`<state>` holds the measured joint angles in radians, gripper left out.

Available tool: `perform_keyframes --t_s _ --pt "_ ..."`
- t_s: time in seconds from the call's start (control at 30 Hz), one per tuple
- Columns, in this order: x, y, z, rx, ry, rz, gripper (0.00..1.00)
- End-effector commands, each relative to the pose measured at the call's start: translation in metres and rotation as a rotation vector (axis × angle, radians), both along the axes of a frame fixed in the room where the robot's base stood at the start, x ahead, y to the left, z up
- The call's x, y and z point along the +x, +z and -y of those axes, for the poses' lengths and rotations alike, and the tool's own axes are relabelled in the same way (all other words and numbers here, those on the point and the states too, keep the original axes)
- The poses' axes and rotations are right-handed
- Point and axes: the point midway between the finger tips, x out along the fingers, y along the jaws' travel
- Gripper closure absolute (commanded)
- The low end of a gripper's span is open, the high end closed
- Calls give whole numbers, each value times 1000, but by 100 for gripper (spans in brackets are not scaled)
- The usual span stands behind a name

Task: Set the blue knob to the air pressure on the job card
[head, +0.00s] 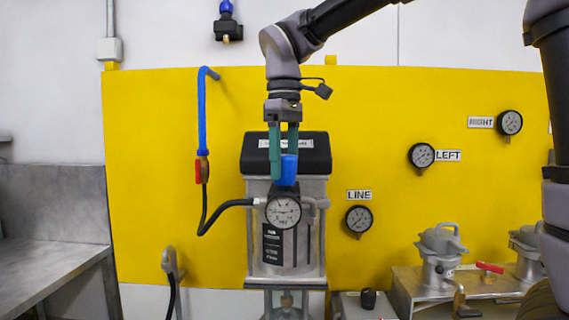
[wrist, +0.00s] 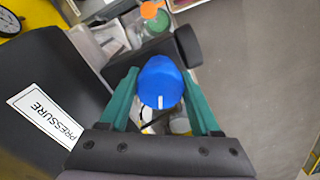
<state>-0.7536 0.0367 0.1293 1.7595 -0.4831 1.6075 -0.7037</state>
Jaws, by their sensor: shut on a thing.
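The blue knob (head: 289,170) sits on top of a regulator with a round dial gauge (head: 283,212) on its front. My gripper (head: 283,160) reaches down from above with its green fingers around the knob. In the wrist view the blue knob (wrist: 160,82) lies between the fingers of my gripper (wrist: 160,95), and a white mark shows on its near side. The gauge has a white face with a dark needle; its reading is too small to tell. I cannot make out a job card; a dark panel with a white label, "PRESSURE" (wrist: 45,118), is beside the knob.
A blue pipe with a red-handled valve (head: 202,172) hangs on the yellow wall panel at left, its black hose running to the regulator. Gauges labelled LINE (head: 359,219), LEFT (head: 421,155) and RIGHT (head: 509,122) are at right. Metal drum fittings (head: 440,255) stand at lower right.

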Motion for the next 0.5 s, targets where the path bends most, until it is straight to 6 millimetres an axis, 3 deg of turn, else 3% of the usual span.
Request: perform_keyframes --t_s 0.5 --pt "1 1 0 1 -488 2 92"
